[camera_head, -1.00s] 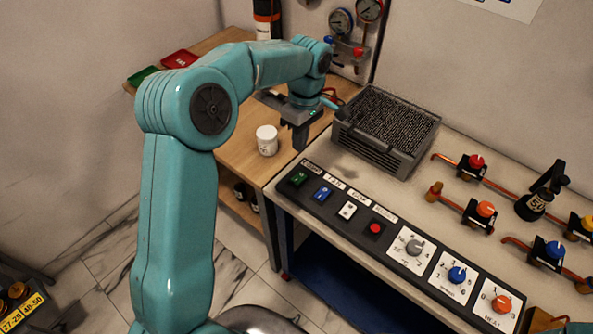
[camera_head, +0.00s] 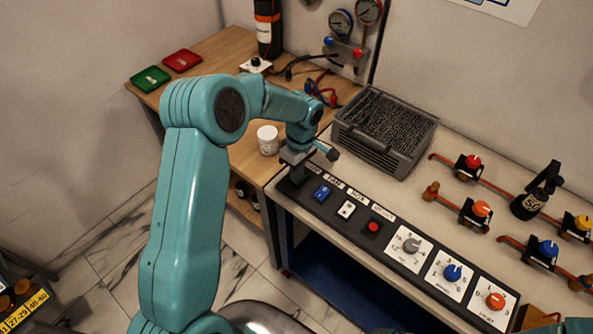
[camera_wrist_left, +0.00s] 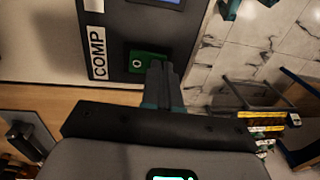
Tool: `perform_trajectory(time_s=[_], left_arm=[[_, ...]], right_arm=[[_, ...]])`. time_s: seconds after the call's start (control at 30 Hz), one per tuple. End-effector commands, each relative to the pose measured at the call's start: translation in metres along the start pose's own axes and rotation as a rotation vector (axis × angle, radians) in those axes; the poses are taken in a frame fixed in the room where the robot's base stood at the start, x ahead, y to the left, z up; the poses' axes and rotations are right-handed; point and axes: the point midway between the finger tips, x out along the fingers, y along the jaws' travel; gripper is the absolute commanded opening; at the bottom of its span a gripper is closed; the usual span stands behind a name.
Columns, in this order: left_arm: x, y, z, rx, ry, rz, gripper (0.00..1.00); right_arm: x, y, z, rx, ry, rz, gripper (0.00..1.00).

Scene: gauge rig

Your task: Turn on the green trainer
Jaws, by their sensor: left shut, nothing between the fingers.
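The trainer's black control panel (camera_head: 333,208) runs along the front edge of the bench. Its green rocker switch (camera_wrist_left: 148,62) shows in the left wrist view, next to the "COMP" label (camera_wrist_left: 98,52). In the head view my left gripper hides that switch. My left gripper (camera_wrist_left: 163,70) is shut and empty, with its fingertips over the near edge of the green switch; I cannot tell whether they touch it. In the head view the left gripper (camera_head: 297,180) points down at the panel's left end. My right gripper is not in view.
A blue switch (camera_head: 322,193), a white switch (camera_head: 346,209), a red button (camera_head: 374,227) and several knobs follow along the panel. A grey finned unit (camera_head: 385,130) stands behind. A white cup (camera_head: 268,140) is on the wooden table beside my left arm.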

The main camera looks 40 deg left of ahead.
Motion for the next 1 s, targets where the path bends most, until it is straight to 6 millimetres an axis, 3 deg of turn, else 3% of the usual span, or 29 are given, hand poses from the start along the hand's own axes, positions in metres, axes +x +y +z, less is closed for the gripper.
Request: perform_trajectory(time_s=[0.2, 1.0], left_arm=[[0.009, -0.001, 0.000, -0.001, 0.000, 0.002, 0.00], [-0.001, 0.013, 0.000, 0.000, -0.001, 0.000, 0.00]], right_arm=[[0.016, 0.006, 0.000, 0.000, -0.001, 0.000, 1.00], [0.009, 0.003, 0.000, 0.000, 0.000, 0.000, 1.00]])
